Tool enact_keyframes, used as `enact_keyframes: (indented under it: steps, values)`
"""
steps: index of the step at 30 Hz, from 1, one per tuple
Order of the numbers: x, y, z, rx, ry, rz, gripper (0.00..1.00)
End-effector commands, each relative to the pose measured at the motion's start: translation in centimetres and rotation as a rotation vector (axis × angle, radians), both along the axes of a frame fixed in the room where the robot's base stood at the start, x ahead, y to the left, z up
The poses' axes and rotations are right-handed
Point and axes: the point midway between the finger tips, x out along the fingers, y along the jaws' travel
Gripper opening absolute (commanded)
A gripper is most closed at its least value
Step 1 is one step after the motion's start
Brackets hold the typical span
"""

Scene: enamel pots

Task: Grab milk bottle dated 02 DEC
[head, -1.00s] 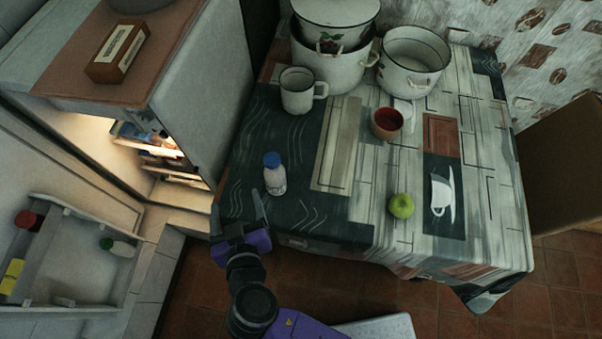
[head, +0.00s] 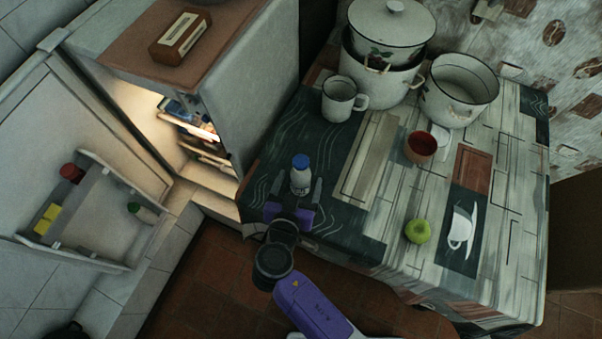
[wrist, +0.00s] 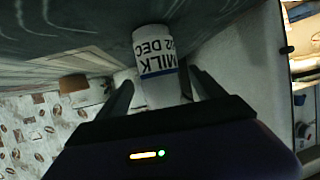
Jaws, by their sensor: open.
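The milk bottle (head: 300,178) is white with a blue cap and stands upright on the table near its left front edge. In the wrist view the bottle (wrist: 155,52) appears upside down, and its label reads "MILK" and "02 DEC". My gripper (head: 297,192) is open at the bottle, with one finger on each side of it. In the wrist view my gripper (wrist: 160,90) shows the bottle between its dark fingers. I cannot tell whether either finger touches it.
A mug (head: 340,98), enamel pots (head: 385,80), a brown cup (head: 421,147) and a green apple (head: 417,231) stand on the table (head: 375,225). The open fridge (head: 255,90) is to the left; its door shelf holds another green-capped bottle (head: 143,212).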

Motion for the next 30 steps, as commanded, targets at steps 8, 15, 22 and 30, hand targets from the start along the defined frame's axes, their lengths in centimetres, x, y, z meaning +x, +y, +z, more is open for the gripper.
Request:
enact_keyframes:
  steps: [8, 15, 22, 30]
  values:
    - [0.64, -0.11, -0.35, 0.001, 0.001, 0.001, 0.79]
    - [0.61, -0.09, -0.33, 0.001, 0.001, 0.001, 0.43]
    - [0.61, -0.08, -0.33, 0.001, 0.001, 0.001, 0.0]
    - [0.68, -0.02, -0.13, 0.001, -0.002, 0.001, 0.0]
